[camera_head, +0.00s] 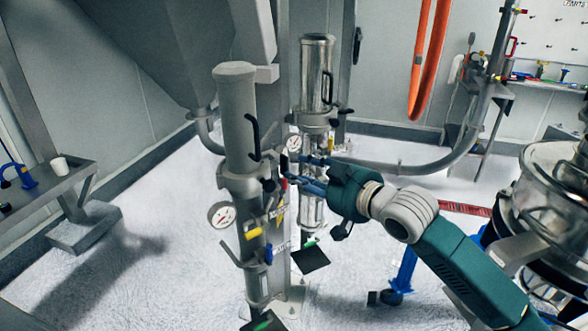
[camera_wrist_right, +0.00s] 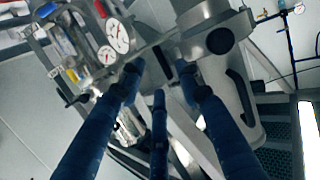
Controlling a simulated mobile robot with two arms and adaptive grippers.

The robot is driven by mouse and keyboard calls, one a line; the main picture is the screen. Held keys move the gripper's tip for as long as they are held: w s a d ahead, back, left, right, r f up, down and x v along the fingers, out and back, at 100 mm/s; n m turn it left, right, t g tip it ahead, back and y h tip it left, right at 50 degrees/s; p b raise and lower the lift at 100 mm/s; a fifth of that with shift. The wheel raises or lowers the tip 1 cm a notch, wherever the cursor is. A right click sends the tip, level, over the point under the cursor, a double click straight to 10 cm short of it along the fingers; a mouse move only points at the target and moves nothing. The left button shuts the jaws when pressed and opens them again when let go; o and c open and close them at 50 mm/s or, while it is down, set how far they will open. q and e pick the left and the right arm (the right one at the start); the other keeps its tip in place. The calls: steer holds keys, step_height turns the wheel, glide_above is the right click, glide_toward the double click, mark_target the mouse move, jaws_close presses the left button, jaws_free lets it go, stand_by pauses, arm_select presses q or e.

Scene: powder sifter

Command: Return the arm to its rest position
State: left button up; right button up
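My right arm comes in from the right in the head view. Its gripper (camera_head: 300,172) has blue fingers that point left at the grey cylinder unit (camera_head: 238,120), close to its clamp and valve fittings. In the right wrist view the three blue fingers of the right gripper (camera_wrist_right: 160,80) are spread apart, with nothing seen held between them. Beyond them are pressure gauges (camera_wrist_right: 117,35) and a grey cylinder with a black handle (camera_wrist_right: 240,92). Whether a fingertip touches the unit cannot be told. My left gripper is not in view.
A shiny steel cylinder (camera_head: 316,75) stands just behind the grey one. A pressure gauge (camera_head: 222,214) sticks out at the left. A large steel vessel (camera_head: 548,205) stands at the right, a side table (camera_head: 45,190) at the left. Orange hoses (camera_head: 430,60) hang at the back.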

steer(key=shift+v, duration=1.15)
